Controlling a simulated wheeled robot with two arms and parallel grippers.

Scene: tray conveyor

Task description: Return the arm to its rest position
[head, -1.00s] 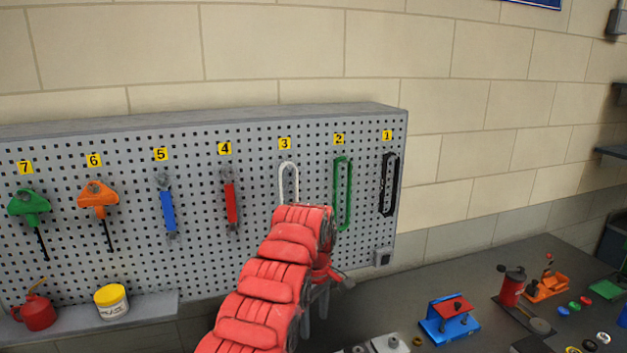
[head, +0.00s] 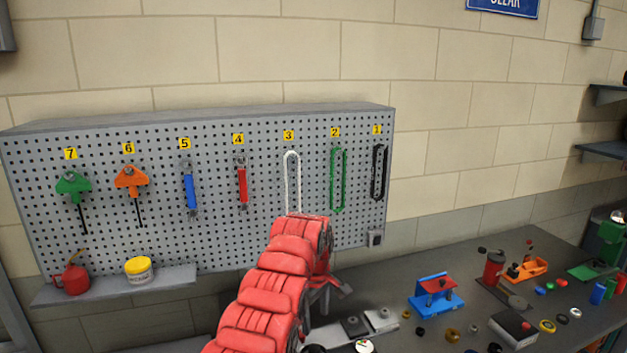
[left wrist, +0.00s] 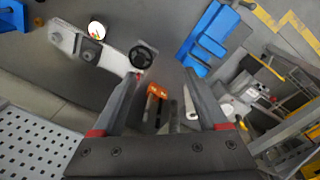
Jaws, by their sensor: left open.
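My left arm (head: 275,280), with red padded covers, reaches up from the bottom middle of the head view toward the bench, in front of the pegboard. My left gripper (head: 322,300) points down beyond the end of the arm and is partly hidden by it. In the left wrist view its two fingers (left wrist: 165,85) stand wide apart, with nothing held between them. An orange-handled tool (left wrist: 157,92) shows in the gap, apparently lower down than the fingers. My right gripper is in neither view.
The grey pegboard (head: 110,200) carries several hanging tools. A shelf (head: 115,287) below it holds a red oil can (head: 71,280) and a yellow-lidded tub (head: 138,271). A grey fixture (head: 365,327), a blue fixture (head: 435,296) and several small parts stand on the dark bench (head: 400,265).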

